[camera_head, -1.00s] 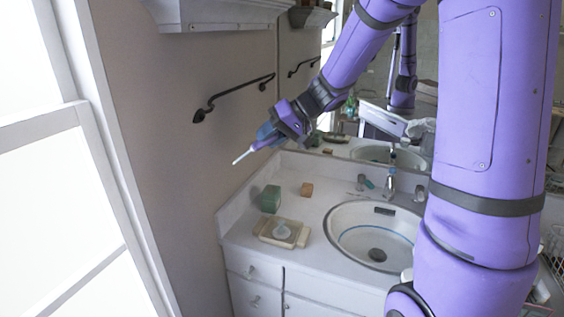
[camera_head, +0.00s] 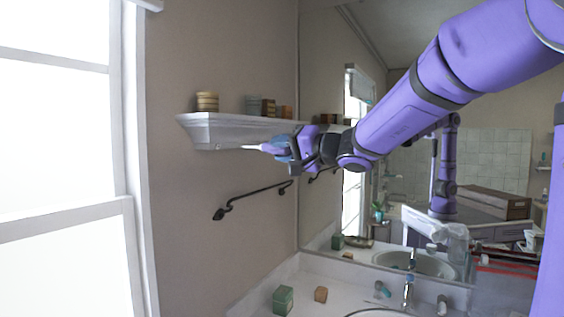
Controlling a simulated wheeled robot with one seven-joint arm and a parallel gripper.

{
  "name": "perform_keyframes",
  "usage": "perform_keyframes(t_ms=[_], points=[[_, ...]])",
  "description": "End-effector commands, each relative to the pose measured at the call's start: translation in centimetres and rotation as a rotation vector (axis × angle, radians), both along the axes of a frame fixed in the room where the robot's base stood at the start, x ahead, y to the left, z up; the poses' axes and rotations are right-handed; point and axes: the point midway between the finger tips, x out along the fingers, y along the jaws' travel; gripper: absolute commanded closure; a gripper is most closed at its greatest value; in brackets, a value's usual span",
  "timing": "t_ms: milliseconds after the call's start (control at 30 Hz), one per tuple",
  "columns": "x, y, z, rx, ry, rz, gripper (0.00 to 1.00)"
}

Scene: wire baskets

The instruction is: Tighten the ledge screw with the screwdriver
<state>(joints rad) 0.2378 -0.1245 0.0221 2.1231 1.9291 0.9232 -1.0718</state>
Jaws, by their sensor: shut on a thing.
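The white ledge (camera_head: 222,128) is fixed to the wall left of the mirror. My gripper (camera_head: 287,149) is shut on the screwdriver (camera_head: 266,147), whose purple handle shows at the jaws. The screwdriver's pale shaft (camera_head: 250,147) points left, level with the lower part of the ledge and in front of it. I cannot tell whether its tip touches anything. The ledge screw cannot be made out in this view.
Several small boxes and a round tin (camera_head: 207,101) stand on the ledge. A black towel bar (camera_head: 252,199) is on the wall below. The mirror (camera_head: 400,90) is close behind my arm. A green box (camera_head: 283,300) and a brown block (camera_head: 321,294) sit on the counter.

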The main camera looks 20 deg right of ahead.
Motion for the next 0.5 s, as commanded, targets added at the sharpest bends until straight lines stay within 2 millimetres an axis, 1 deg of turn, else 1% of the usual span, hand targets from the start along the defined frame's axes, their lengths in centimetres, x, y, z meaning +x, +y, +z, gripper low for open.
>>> perform_keyframes(t_ms=[500], points=[[2.4,1.7,0.0,-0.001,0.001,0.002,1.0]])
